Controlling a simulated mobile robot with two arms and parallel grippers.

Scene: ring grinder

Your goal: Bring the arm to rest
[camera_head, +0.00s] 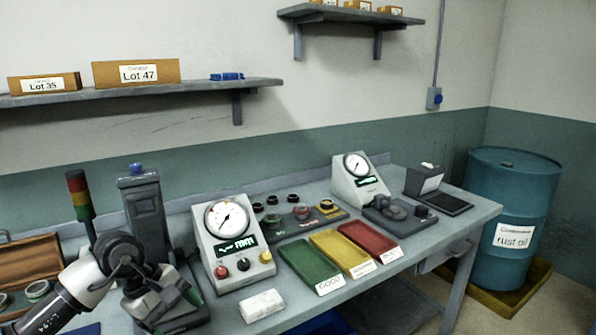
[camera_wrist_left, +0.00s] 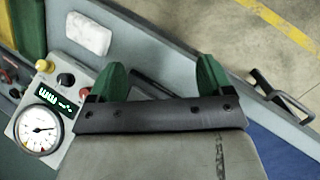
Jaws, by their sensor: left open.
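My left arm comes in from the left in the head view, and its gripper (camera_head: 172,303) is over the front left of the bench, in front of the grey column with a blue knob (camera_head: 146,215). In the left wrist view the two green fingers (camera_wrist_left: 163,78) are spread apart with nothing between them. They point toward the bench's front edge. The gripper partly hides the base of the column. My right gripper is in neither view.
The gauge box (camera_head: 230,240) and a white cloth (camera_head: 262,306) are right of the gripper. Green (camera_head: 309,262), yellow (camera_head: 342,252) and red (camera_head: 367,238) trays lie farther right. A stack light (camera_head: 80,205) and an open wooden case (camera_head: 30,262) stand left. A handle (camera_wrist_left: 282,97) projects from the bench front.

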